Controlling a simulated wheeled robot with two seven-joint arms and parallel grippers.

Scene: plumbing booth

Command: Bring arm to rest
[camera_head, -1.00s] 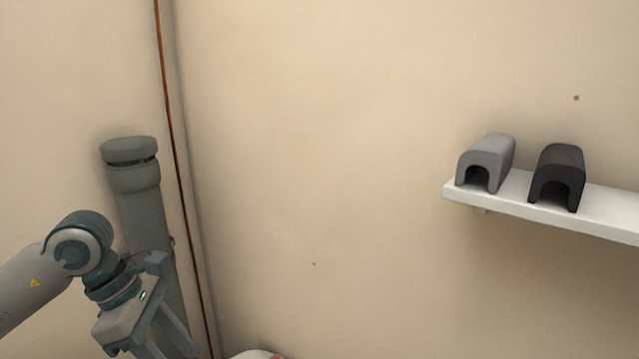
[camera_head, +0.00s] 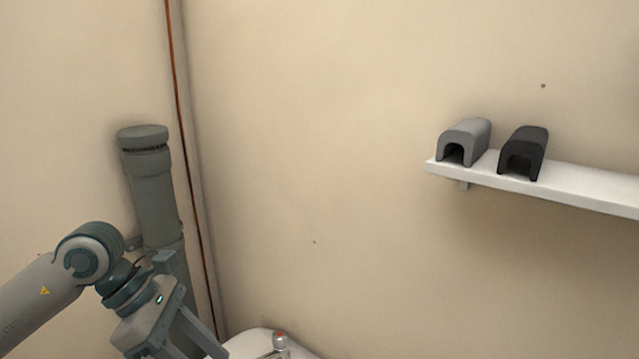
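My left arm comes in from the lower left. My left gripper (camera_head: 190,340) points down and to the right at the bottom edge. Its fingertips are cut off by the frame, so I cannot see whether it is open or shut or whether it holds anything. My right arm and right gripper do not show.
A grey vertical pipe (camera_head: 154,195) stands behind my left arm, beside a thin copper pipe (camera_head: 183,120) in the corner. A white basin-like object (camera_head: 250,344) with a metal fitting (camera_head: 280,341) sits at bottom. A white shelf (camera_head: 580,187) holds a light grey (camera_head: 465,138) and a dark arched block (camera_head: 524,152).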

